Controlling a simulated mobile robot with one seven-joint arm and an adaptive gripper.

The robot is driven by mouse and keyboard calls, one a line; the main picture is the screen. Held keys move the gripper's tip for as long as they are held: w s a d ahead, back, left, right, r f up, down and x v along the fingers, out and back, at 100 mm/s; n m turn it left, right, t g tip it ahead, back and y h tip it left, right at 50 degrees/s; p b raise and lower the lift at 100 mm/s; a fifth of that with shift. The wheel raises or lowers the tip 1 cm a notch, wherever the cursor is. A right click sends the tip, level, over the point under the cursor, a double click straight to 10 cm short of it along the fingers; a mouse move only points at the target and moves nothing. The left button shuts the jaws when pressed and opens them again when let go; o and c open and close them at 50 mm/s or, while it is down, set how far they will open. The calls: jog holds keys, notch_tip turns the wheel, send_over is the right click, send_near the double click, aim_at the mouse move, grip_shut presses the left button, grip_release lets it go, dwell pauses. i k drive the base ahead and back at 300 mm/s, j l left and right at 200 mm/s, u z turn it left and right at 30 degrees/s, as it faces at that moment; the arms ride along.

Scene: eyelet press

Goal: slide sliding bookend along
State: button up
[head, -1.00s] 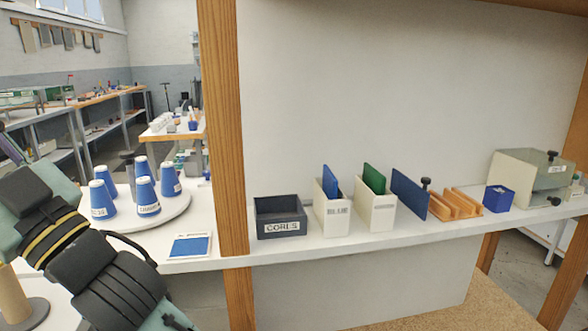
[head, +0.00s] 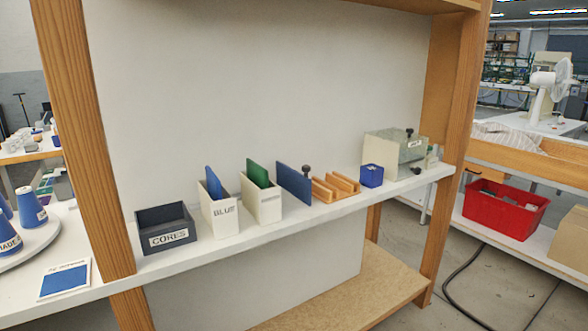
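The sliding bookend looks to be the dark blue upright plate (head: 294,183) with a black knob (head: 306,171), on the white shelf (head: 245,240). It stands at the right end of a row, just right of a white box (head: 262,203) holding a green panel. A wooden slotted rack (head: 335,188) is close to its right side. Its foot is hidden. My gripper is not in this view.
Left of the bookend are a white box labelled BLUE (head: 222,217) and a grey CORES bin (head: 166,230). A small blue box (head: 372,175) and a grey-green machine (head: 395,152) stand to the right. Wooden posts (head: 82,130) frame the shelf.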

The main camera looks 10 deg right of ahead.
aim_at(299, 185)
jog(key=i+l+z, duration=0.25)
jog(key=l, duration=0.35)
jog(key=i+l+z, duration=0.3)
jog(key=i+l, duration=0.15)
